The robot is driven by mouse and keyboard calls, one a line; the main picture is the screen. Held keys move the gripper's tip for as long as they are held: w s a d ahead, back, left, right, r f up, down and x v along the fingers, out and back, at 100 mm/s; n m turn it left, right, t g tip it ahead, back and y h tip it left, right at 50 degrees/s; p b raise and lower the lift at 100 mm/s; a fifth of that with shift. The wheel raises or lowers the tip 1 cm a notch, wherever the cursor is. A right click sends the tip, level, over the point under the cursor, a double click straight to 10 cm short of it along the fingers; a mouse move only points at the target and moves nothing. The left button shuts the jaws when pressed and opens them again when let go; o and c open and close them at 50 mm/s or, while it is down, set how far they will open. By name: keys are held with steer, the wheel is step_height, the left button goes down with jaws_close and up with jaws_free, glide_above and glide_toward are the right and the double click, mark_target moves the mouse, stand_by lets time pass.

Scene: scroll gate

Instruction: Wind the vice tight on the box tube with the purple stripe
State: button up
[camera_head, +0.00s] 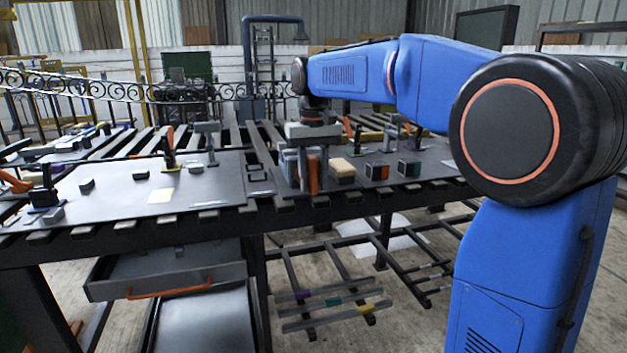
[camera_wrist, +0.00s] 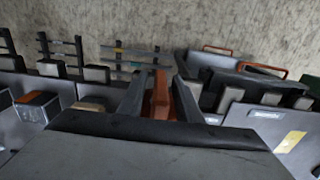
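My gripper (camera_head: 313,188) points down over the front edge of the bench, right of centre. Its two fingers stand apart on either side of an upright orange piece (camera_head: 313,176). In the wrist view the orange piece (camera_wrist: 160,98) stands between the fingers, with narrow gaps seeming to show beside it. I cannot tell whether this piece belongs to the vice. A dark clamp-like device on a purple-blue base (camera_head: 44,198) stands at the bench's left end. I cannot make out clearly which device is the vice.
Dark blocks with coloured faces (camera_head: 377,170) and a tan-topped block (camera_head: 342,168) stand right of my gripper. An open drawer (camera_head: 170,275) with an orange handle juts out below the bench.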

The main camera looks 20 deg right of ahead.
jaws_close()
steer(key=shift+y, duration=0.4)
steer(key=y, duration=0.6)
steer(key=shift+a+y, duration=0.1)
steer(key=shift+y, duration=0.2)
steer(key=y, duration=0.5)
steer(key=shift+a+r+y, duration=0.15)
steer(key=shift+a+y, duration=0.05)
steer(key=shift+y, duration=0.1)
steer(key=y, duration=0.5)
steer(key=shift+r, duration=0.2)
steer(key=shift+y, duration=0.3)
